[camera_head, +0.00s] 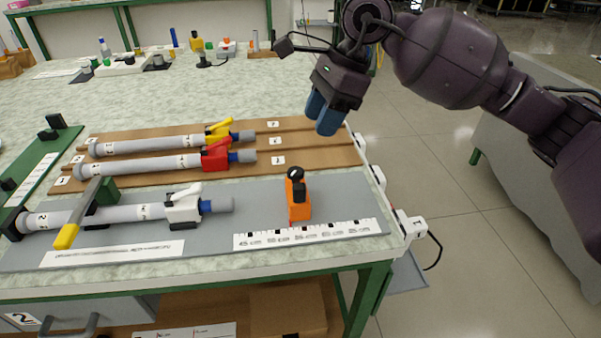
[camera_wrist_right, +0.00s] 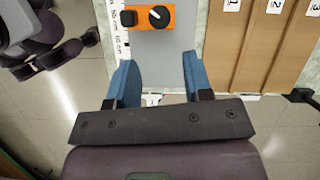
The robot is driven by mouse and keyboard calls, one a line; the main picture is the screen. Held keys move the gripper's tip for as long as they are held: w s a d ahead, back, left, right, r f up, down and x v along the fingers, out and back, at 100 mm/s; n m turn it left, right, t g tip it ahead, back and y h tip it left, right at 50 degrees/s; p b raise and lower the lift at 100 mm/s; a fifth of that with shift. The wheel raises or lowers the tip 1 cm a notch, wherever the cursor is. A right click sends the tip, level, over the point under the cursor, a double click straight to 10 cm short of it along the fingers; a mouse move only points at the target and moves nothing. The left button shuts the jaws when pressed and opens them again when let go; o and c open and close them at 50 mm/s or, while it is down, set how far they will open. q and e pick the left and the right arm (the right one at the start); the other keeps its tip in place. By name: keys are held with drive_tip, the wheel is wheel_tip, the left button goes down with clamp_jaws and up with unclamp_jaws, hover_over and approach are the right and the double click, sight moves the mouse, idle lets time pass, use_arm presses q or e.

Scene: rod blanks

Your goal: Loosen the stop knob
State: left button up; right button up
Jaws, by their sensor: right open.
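The stop is an orange block (camera_head: 299,204) on the grey mat, right of the white rod holder and behind the printed scale. Its black round knob (camera_head: 295,173) is on the block. In the right wrist view, the knob (camera_wrist_right: 160,16) shows a white pointer line and lies at the top edge, beyond the fingertips. My right gripper (camera_head: 322,113) has blue fingers and hangs over the table's right part, behind and above the stop. It is open and empty; the gap also shows in the right wrist view (camera_wrist_right: 160,68). It is apart from the knob. My left gripper is out of view.
Rods with red (camera_head: 216,156) and yellow (camera_head: 220,130) clamps lie on a brown board behind. The table's right edge is close.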

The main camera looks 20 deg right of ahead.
sight(297, 171)
drive_tip(key=b+x, duration=0.2)
drive_tip(key=x, duration=0.8)
drive_tip(key=shift+b, duration=0.3)
drive_tip(key=shift+a+f, duration=0.2)
drive_tip(key=shift+f, duration=0.2)
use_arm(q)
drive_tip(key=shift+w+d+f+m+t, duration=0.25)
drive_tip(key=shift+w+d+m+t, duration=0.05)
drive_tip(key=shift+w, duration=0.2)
use_arm(e)
drive_tip(key=c, duration=0.6)
drive_tip(key=shift+c, duration=0.2)
